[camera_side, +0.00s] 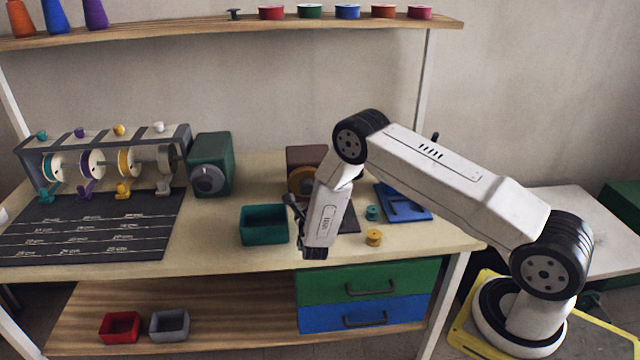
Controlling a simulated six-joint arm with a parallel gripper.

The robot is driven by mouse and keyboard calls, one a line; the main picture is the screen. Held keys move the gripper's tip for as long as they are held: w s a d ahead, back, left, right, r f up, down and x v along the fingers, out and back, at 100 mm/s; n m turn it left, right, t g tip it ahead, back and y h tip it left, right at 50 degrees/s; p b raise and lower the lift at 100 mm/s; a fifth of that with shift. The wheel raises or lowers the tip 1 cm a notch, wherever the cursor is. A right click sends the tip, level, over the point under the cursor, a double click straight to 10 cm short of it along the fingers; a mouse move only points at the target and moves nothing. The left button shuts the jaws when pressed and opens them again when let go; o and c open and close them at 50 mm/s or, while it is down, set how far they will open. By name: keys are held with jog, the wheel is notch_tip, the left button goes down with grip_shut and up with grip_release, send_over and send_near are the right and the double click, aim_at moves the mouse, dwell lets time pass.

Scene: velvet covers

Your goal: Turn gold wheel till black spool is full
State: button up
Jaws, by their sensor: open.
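A gold wheel (299,181) sits on the front of a brown box (305,156) on the tabletop, partly hidden behind my wrist. My gripper (290,207) is open, its dark fingers just in front of and below the wheel, beside the teal bin; I cannot tell whether they touch anything. A small black spool-like piece (234,14) stands on the upper shelf. I cannot tell whether it is the black spool, and no other black spool is clear; one may be hidden behind my arm.
A teal bin (264,226) stands left of my gripper. A green machine (210,160) with a grey knob and a rack of reels (105,145) stand further left. A teal spool (372,213), a yellow spool (374,238) and a blue tray (417,208) lie right.

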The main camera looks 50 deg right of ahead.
aim_at(307, 190)
jog(key=shift+x, duration=3.25)
jog(key=c, duration=1.3)
